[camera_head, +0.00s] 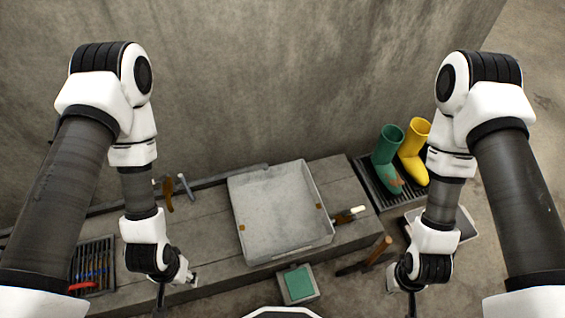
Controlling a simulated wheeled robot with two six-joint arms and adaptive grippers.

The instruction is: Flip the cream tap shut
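A small fitting with a cream end and a brown body (347,216) sticks out from the right side of the grey square basin; it looks like the cream tap. Its lever position is too small to tell. My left gripper (177,290) hangs left of the basin, over the front of the bench, with its fingertips apart and nothing seen between them. My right gripper (402,294) hangs right of and nearer than the fitting, well apart from it. Its fingertips also look apart and empty.
The basin (247,229) sits on a grey bench. A brown handle (168,193) and a grey one (185,187) stand at its back left. A green-topped box (299,284) is in front. A wooden-handled tool (379,249), green boot (386,153) and yellow boot (413,150) are right.

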